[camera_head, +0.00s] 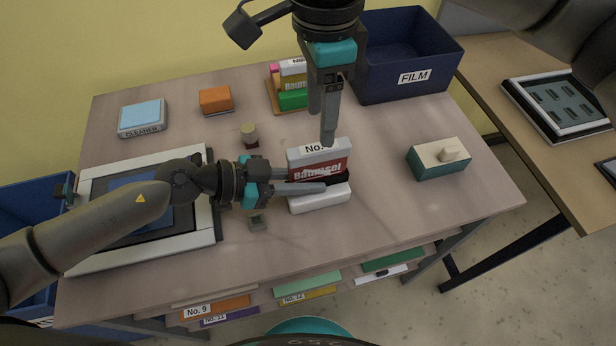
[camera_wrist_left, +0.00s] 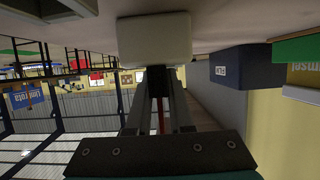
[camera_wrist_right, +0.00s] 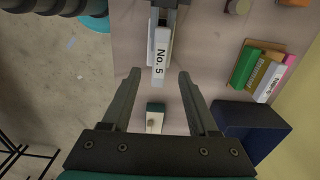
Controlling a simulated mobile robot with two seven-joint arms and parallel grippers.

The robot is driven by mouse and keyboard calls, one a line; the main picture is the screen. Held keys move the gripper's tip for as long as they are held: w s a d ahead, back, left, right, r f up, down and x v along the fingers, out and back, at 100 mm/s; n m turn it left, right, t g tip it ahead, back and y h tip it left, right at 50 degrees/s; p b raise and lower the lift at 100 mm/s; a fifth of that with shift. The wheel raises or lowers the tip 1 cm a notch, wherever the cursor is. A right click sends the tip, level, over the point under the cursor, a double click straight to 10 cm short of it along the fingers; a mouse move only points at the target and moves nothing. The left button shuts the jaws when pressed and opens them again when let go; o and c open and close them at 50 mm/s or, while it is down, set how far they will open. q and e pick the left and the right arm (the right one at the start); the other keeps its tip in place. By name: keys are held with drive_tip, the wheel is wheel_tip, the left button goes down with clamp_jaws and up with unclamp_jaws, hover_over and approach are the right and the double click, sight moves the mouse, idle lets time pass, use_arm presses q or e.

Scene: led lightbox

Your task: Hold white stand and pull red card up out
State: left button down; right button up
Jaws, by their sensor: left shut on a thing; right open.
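The red card (camera_head: 322,168) marked "Baumsel" stands upright in the white stand (camera_head: 318,203) near the middle of the table. Its pale top edge, labelled "No. 5", also shows in the right wrist view (camera_wrist_right: 160,62). My left gripper (camera_head: 322,184) comes in from the left and is shut on the white stand, its fingers crossing the card's lower front. The stand also shows pale in the left wrist view (camera_wrist_left: 155,38). My right gripper (camera_head: 328,138) is open and points down, just above the card's top edge. The exact contact behind the left fingers is hidden.
A blue "FILM" bin (camera_head: 410,92) stands at the back right, a green box with a white top (camera_head: 428,162) at the right. A card rack (camera_head: 290,98) stands behind. A framed light panel (camera_head: 205,225) lies under my left arm. The front right tabletop is clear.

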sight(319, 147)
drive_tip(key=shift+f, duration=4)
clamp_jaws()
drive_tip(key=shift+r, duration=0.35)
drive_tip(key=shift+r, duration=0.7)
drive_tip(key=shift+r, duration=3.3)
